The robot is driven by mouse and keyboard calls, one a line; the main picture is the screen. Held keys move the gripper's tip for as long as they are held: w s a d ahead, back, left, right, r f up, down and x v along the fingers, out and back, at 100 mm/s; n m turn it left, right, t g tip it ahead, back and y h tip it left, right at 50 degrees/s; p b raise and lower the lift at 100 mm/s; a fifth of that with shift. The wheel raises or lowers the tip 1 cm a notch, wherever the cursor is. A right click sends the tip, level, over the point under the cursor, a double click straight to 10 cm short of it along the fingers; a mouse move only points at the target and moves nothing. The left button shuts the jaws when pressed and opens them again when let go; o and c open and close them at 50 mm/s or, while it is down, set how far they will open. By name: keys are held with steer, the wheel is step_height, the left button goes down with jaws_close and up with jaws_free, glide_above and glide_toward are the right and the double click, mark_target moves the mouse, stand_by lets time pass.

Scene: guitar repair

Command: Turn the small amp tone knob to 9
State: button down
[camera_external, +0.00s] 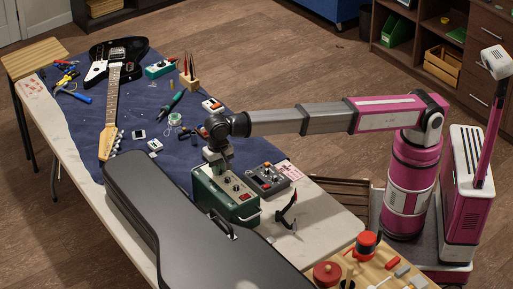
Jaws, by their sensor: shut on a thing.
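A small dark green amp (218,203) stands on the workbench beside the black guitar case. The knob's pointer and any numbers are too small or hidden to read.
The black guitar case (165,215) lies close along the amp's left side. A grey pedal-like box (268,178) sits just right of the amp. A small black stand (288,208) is in front. A black guitar (115,60) and tools lie on the blue mat (195,140).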

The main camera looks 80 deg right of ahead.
steer(key=shift+m, duration=1.1)
steer(key=c, duration=1)
jaws_free()
steer(key=shift+c, duration=0.2)
step_height(320, 180, up, 11)
steer(key=shift+f, duration=0.15)
